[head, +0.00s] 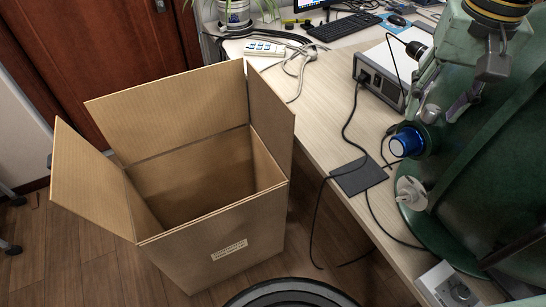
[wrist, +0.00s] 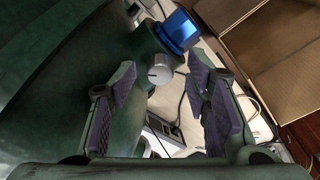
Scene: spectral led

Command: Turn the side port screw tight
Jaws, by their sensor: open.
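A green rounded apparatus (head: 490,170) stands on the table at the right of the head view. A small silver knob (wrist: 160,70), which looks like the side port screw, sticks out from its side; it also shows in the head view (head: 430,114). A blue-capped cylinder (wrist: 178,30) is just beside it, seen too in the head view (head: 405,142). My gripper (wrist: 163,76) is open, its dark ridged pads on either side of the knob's line, with gaps to both. In the head view my gripper (head: 445,97) comes down from the upper right. Contact with the knob is not visible.
A white flanged fitting (head: 410,191) sits lower on the apparatus. A grey box (head: 380,82) with black cables stands behind it. An open cardboard carton (head: 215,245) is on the floor at left. A small control box (head: 455,288) lies on the table's near edge.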

